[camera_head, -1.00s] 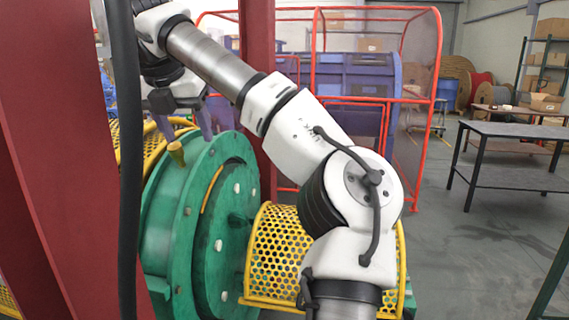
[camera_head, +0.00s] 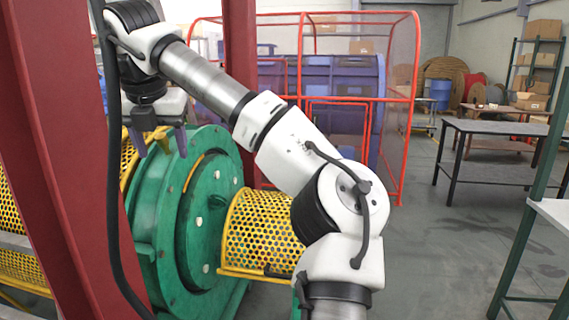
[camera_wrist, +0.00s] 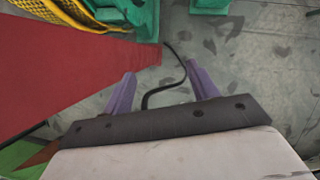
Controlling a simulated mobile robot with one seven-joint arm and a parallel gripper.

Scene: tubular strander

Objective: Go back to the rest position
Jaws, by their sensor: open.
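My gripper (camera_head: 160,143) is in the left part of the head view, in front of the upper left rim of the green drum (camera_head: 150,205). Its two purple fingers point down, are spread apart and hold nothing. In the wrist view my gripper (camera_wrist: 155,85) shows both fingers open over grey floor (camera_wrist: 240,60), with a black cable (camera_wrist: 165,88) seen between them. The red beam (camera_wrist: 60,75) lies to the left in the wrist view, close to the left finger.
A red column (camera_head: 55,130) stands at left and another (camera_head: 240,60) behind my arm. Yellow perforated guards (camera_head: 260,235) flank the drum. A red-framed cage (camera_head: 400,90) stands behind. A grey table (camera_head: 500,130) is at right, with open floor (camera_head: 440,240) in front.

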